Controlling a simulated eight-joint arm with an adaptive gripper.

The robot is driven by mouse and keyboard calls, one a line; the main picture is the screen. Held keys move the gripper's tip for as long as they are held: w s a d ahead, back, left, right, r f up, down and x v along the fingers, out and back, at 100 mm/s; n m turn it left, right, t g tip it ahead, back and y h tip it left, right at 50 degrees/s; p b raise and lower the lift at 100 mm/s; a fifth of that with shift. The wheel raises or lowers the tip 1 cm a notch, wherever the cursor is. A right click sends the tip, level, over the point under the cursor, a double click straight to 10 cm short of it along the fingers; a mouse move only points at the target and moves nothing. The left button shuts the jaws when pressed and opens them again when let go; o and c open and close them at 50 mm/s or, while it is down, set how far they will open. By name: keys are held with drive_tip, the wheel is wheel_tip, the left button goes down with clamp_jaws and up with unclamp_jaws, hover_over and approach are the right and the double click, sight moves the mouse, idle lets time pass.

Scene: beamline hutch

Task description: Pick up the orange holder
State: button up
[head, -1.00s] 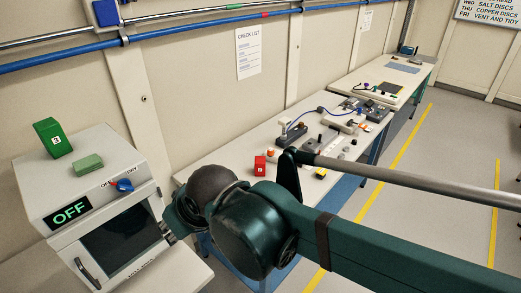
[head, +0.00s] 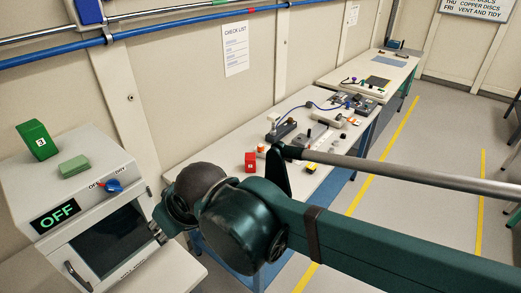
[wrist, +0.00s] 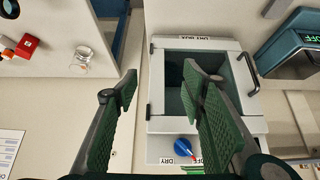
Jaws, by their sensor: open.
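Small orange pieces show on the long bench in the head view, one beside the red block (head: 261,148) and one farther back (head: 352,120). They are too small for me to tell which is the orange holder. In the head view only a bit of my gripper (head: 160,233) shows beside the oven, well short of the orange pieces; my arm hides the rest.
The drying oven (head: 105,235) reads OFF and has a blue knob (head: 113,186). The red block (head: 250,161) stands on the bench (head: 215,165). Floor to the right is clear.

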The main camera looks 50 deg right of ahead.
drive_tip(key=w+d+r+m+g+h, duration=0.1)
drive_tip(key=w+d+r+m+g, duration=0.15)
drive_tip(key=w+d, duration=0.85)
drive_tip(key=w+d+r+m+g, duration=0.1)
drive_tip(key=w+d+r+m, duration=0.25)
drive_tip(key=w+d, duration=0.7)
drive_tip(key=m+g+y+p, duration=0.15)
drive_tip(key=m+g, duration=0.25)
drive_tip(key=m, duration=0.5)
hover_over(261, 145)
drive_tip(key=shift+h, duration=0.25)
drive_tip(key=f, duration=2.5)
drive_tip(key=shift+a+f+p, duration=0.3)
drive_tip(key=shift+f+p, duration=0.05)
drive_tip(key=shift+s+d+f, duration=0.1)
drive_tip(key=shift+d+f, duration=0.2)
